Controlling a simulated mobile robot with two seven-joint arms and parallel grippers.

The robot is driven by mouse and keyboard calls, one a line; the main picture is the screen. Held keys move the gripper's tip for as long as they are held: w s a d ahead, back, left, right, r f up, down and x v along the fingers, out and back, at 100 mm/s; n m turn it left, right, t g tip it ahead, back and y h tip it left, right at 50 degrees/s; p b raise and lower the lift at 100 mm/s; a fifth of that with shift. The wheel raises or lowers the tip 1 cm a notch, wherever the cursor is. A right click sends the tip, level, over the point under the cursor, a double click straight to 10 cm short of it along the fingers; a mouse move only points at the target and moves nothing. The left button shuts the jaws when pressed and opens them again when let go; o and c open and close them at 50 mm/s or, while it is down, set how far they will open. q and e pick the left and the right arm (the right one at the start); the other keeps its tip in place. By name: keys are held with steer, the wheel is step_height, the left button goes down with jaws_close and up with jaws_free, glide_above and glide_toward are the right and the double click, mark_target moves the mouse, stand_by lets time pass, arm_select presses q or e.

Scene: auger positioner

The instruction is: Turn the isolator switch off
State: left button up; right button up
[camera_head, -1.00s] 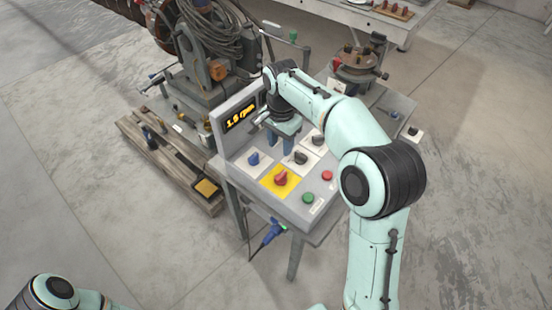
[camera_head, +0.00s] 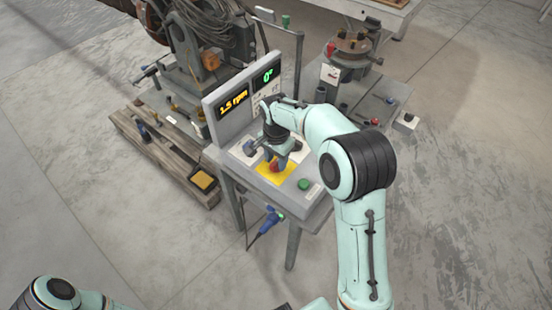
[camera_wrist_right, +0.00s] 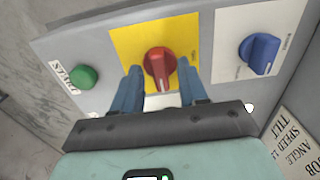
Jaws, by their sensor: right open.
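The isolator switch is a red rotary knob (camera_wrist_right: 158,68) on a yellow plate (camera_wrist_right: 126,42) in the right wrist view. In the head view the red knob (camera_head: 274,166) shows partly behind my gripper, on the yellow plate (camera_head: 262,171) on the control panel. My right gripper (camera_wrist_right: 158,85) is open, with one blue finger on each side of the knob's lower part. Whether the fingers touch the knob, I cannot tell. Of my left arm, a part shows at the lower left of the head view; its gripper is out of view.
A green button (camera_wrist_right: 84,77) and a blue knob (camera_wrist_right: 260,53) flank the yellow plate in the right wrist view. The panel's upright display (camera_head: 233,103) stands behind. A wooden pallet (camera_head: 165,155) lies left of the table. Open floor lies in front.

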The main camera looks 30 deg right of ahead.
jaws_close()
arm_select(q)
steer(key=shift+r, duration=0.1)
arm_select(e)
steer(key=shift+n, duration=0.4)
steer(key=n, duration=0.3)
steer(key=shift+p, duration=0.35)
steer(key=n, duration=0.5)
steer(key=n+p, duration=0.1)
steer(key=n, duration=0.3)
steer(key=shift+n, duration=0.3)
arm_select(q)
steer(key=shift+w+r, duration=1.25)
steer(key=shift+r, duration=0.1)
arm_select(e)
steer(key=shift+n, duration=2.3)
